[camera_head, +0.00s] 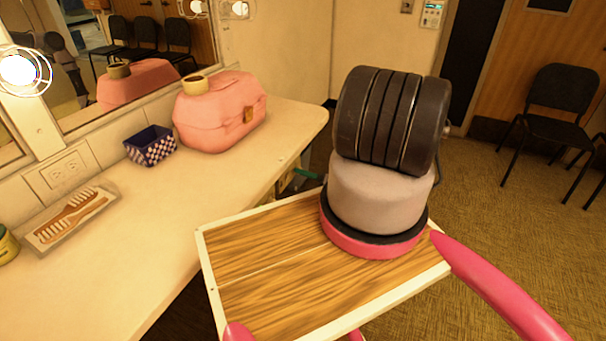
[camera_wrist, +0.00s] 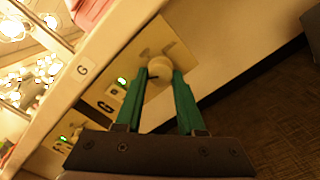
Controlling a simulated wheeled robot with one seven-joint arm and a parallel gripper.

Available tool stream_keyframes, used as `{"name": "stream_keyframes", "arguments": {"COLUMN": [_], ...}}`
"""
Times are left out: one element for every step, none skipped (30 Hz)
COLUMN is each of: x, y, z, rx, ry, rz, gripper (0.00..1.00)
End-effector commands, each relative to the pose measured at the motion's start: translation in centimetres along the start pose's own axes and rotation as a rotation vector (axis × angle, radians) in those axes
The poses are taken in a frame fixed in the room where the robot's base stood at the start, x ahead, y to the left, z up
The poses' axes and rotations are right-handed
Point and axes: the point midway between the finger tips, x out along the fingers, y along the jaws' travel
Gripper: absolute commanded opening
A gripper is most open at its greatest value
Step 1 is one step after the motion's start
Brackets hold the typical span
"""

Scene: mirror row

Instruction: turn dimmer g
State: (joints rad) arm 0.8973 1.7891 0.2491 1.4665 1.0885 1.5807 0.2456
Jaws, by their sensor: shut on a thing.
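Dimmer g is a round pale knob (camera_wrist: 157,76) on a light panel, in the upper middle of the wrist view. In the head view the knob is hidden, and only a bit of a green finger (camera_head: 306,174) shows by the counter's front edge.
Another panel with a green display (camera_wrist: 63,139) is at lower left in the wrist view. Chairs (camera_head: 560,105) stand right; floor between is clear.

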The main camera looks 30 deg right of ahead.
Motion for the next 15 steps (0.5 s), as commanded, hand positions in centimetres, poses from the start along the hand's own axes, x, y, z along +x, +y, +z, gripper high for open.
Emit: {"name": "stream_keyframes", "arguments": {"x": [-0.18,-0.19,-0.19,-0.19,-0.19,-0.19,-0.19,-0.19,-0.2,-0.2,-0.2,-0.2,-0.19,-0.18,-0.16], "y": [-0.08,-0.09,-0.08,-0.09,-0.09,-0.09,-0.09,-0.09,-0.09,-0.09,-0.09,-0.09,-0.09,-0.09,-0.08], "z": [-0.19,-0.19,-0.19,-0.19,-0.19,-0.2,-0.2,-0.2,-0.2,-0.2,-0.2,-0.2,-0.19,-0.18,-0.16], "rx": [-0.003,-0.004,-0.005,-0.005,-0.005,-0.005,-0.005,-0.005,-0.005,-0.005,-0.005,-0.005,-0.005,-0.005,-0.004], "ry": [0.004,0.004,0.004,0.004,0.004,0.005,0.005,0.005,0.005,0.005,0.005,0.005,0.005,0.005,0.004], "rz": [-0.003,-0.003,-0.003,-0.003,-0.003,-0.003,-0.003,-0.003,-0.003,-0.003,-0.003,-0.003,-0.003,-0.003,-0.002], "gripper": [0.0,0.0,0.0,0.0,0.0,0.0,0.0,0.0,0.0,0.0,0.0,0.49,0.61,0.68,0.68]}}
